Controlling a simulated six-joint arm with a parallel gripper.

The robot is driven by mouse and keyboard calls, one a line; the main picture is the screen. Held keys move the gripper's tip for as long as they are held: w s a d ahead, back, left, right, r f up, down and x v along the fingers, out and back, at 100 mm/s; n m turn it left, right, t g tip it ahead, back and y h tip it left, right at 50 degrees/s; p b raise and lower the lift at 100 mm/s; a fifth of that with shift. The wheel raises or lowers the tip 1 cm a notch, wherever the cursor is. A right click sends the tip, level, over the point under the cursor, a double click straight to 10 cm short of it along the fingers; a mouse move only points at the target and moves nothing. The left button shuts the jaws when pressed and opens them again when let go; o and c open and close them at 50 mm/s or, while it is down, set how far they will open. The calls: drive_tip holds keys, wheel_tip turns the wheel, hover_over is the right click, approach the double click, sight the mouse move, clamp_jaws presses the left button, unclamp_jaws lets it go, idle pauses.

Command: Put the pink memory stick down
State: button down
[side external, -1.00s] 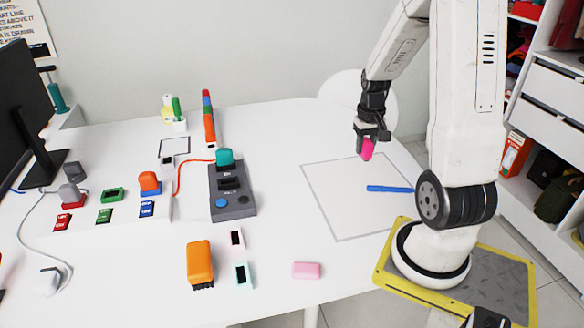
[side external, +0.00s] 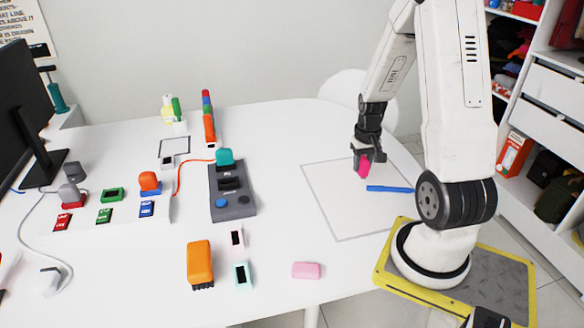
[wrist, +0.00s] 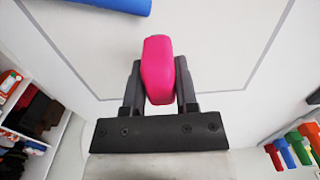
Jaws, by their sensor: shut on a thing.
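The pink memory stick (side external: 363,167) is between the fingers of my gripper (side external: 366,156), which is shut on it. It points down, low over or at the table inside the grey outlined square (side external: 335,229); I cannot tell whether it touches. In the wrist view the stick (wrist: 158,70) shows bright pink between the two dark fingers of my gripper (wrist: 159,88), with its far end free.
A blue pen-like bar (side external: 389,189) lies in the square beside the stick. A light pink block (side external: 307,270) lies near the table's front edge. A grey dock (side external: 231,190) and an orange block (side external: 200,263) stand further left. The square's left part is clear.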

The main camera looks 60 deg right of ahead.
sight(363, 158)
drive_tip(key=shift+f, duration=1.15)
drive_tip(key=shift+f, duration=0.2)
drive_tip(key=shift+c, duration=1.9)
unclamp_jaws()
drive_tip(key=shift+r, duration=0.15)
drive_tip(key=shift+r, duration=6.1)
drive_tip(key=w+a+f+n+t, duration=0.1)
drive_tip(key=w+a+n, duration=0.1)
drive_tip(key=a, duration=0.7)
drive_tip(key=w+a+f+n, duration=0.1)
drive_tip(key=a+n, duration=0.3)
drive_tip(key=a, duration=0.5)
drive_tip(key=w+a+f+n+t, duration=0.1)
drive_tip(key=w+a+n, duration=0.2)
drive_tip(key=a, duration=0.6)
drive_tip(key=shift+w+a+f+t, duration=0.2)
drive_tip(key=shift+a+f+t, duration=0.05)
drive_tip(key=shift+f+t, duration=0.05)
